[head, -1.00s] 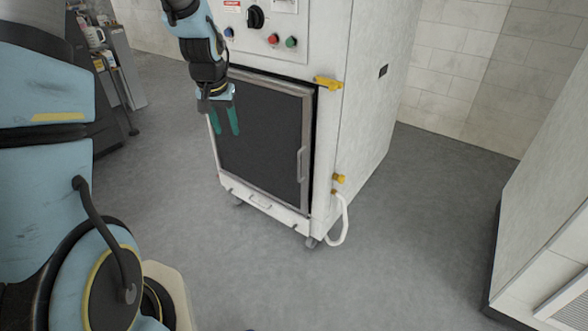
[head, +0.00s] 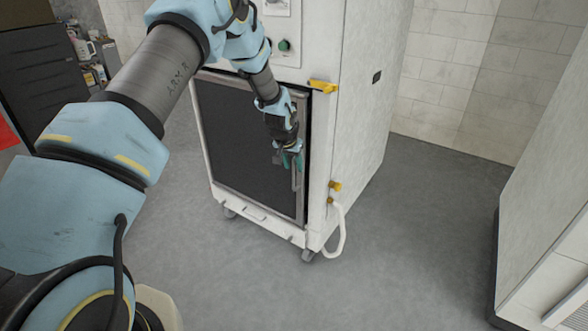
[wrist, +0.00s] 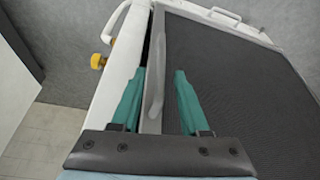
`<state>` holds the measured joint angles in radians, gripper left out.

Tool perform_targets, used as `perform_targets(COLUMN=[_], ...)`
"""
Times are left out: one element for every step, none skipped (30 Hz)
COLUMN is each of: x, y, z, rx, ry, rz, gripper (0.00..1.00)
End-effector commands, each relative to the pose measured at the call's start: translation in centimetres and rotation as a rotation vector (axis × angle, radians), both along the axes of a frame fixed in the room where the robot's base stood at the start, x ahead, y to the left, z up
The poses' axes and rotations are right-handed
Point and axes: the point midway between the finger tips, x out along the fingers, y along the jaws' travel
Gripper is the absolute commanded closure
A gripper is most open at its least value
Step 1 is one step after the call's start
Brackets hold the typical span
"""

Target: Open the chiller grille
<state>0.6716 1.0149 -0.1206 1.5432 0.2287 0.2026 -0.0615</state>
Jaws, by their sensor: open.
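The chiller grille (head: 235,145) is a dark mesh panel in a grey metal frame on the front of the white cabinet. It looks shut, with a narrow dark gap along its handle-side edge. Its grey vertical handle (head: 297,178) is on the right side of the frame. In the wrist view the handle (wrist: 152,95) lies between the two green fingers of my gripper (wrist: 153,85), nearer the left finger. The fingers are open; I cannot tell if either touches the handle. In the head view my gripper (head: 289,160) is at the handle's upper part and partly hides it.
Another white unit (head: 545,210) stands at the far right. Grey floor (head: 420,230) is clear between them and before the cabinet.

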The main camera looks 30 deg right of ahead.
Motion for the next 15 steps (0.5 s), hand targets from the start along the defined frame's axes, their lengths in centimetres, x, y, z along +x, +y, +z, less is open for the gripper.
perform_targets(x=[0.2,0.3,0.4,0.5,0.5,0.6,0.6,0.7,0.7,0.7,0.7,0.7,0.7,0.7,0.7], y=[-0.2,-0.3,-0.4,-0.5,-0.6,-0.6,-0.7,-0.7,-0.8,-0.8,-0.8,-0.8,-0.8,-0.8,-0.8], z=[-0.7,-1.1,-1.4,-1.7,-1.9,-2.1,-2.2,-2.3,-2.4,-2.4,-2.4,-2.4,-2.4,-2.4,-2.4], rx=[0.001,0.001,0.000,0.000,0.001,0.001,0.000,-0.001,0.000,0.000,0.000,0.000,0.000,0.000,0.000], ry=[0.001,0.001,0.000,0.000,0.001,0.001,0.000,0.000,-0.001,-0.001,-0.001,-0.001,-0.001,-0.001,-0.001], rz=[0.000,0.000,0.000,0.000,0.000,0.001,0.001,0.001,0.001,0.001,0.001,0.001,0.001,0.001,0.001], gripper=[0.55,0.55,0.55,0.55,0.55,0.55,0.55,0.55,0.55,0.55,0.55,0.55,0.55,0.55,0.55])
